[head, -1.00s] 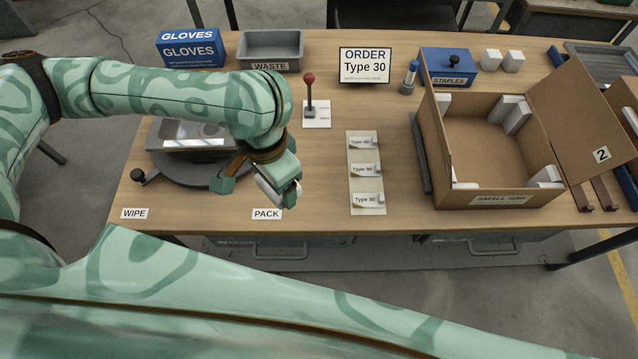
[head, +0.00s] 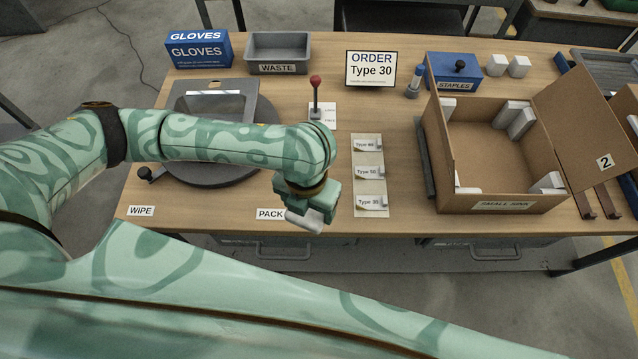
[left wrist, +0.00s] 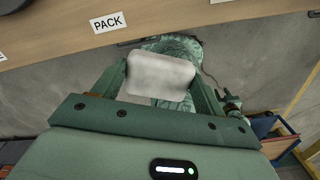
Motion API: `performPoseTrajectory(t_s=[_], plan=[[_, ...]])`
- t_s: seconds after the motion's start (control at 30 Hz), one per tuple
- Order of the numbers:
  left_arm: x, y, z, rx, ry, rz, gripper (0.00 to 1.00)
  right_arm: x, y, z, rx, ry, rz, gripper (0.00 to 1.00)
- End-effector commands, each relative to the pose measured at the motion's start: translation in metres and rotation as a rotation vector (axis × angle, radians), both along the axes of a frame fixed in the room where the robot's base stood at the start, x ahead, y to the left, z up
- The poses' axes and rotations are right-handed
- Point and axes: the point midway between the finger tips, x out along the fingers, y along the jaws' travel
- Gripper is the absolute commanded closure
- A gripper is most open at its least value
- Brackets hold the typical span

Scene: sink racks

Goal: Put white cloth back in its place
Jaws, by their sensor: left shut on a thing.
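The white cloth (left wrist: 160,76) is a pale folded pad between the two fingers of my left gripper (left wrist: 162,84) in the left wrist view. In the head view a white edge of the cloth (head: 304,221) shows below my left gripper (head: 310,208), which is shut on it. The gripper is at the table's front edge, just right of the PACK label (head: 271,214) and left of the card strip. The WIPE label (head: 142,210) lies farther left on the front edge. My right gripper is not in view.
A sink (head: 212,98) sits on a dark round turntable (head: 185,176), partly behind my left arm. A red-knobbed lever (head: 316,92), the Type 30 card strip (head: 368,160) and an open cardboard box (head: 500,205) stand to the right. A grey waste bin (head: 278,48) stands at the back.

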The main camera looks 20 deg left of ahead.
Motion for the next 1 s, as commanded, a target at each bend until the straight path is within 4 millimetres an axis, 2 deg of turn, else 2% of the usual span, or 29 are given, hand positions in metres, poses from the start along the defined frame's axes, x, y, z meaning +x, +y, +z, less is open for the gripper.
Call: performPoseTrajectory(t_s=[0.13,0.27,0.33,0.47,0.63,0.7,0.8,1.0], plan=[[0.004,0.000,-0.001,0.000,0.000,-0.238,0.46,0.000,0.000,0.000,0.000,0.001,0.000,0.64],[0.008,0.001,-0.003,0.000,0.000,-0.345,0.46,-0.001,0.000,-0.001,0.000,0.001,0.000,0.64],[0.017,0.002,-0.008,0.001,0.000,-0.365,0.46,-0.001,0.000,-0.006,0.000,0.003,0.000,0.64],[0.048,0.005,-0.026,0.000,0.001,-0.368,0.46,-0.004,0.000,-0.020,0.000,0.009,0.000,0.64],[0.098,0.012,-0.050,-0.001,0.002,-0.367,0.46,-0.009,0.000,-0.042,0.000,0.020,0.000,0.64],[0.110,0.013,-0.068,-0.002,0.005,-0.368,0.46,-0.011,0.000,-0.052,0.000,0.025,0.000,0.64],[0.126,0.015,-0.085,-0.001,0.004,-0.370,0.46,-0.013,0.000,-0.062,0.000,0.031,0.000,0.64],[0.140,0.016,-0.097,-0.001,0.000,-0.371,0.46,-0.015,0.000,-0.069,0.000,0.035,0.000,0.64]])
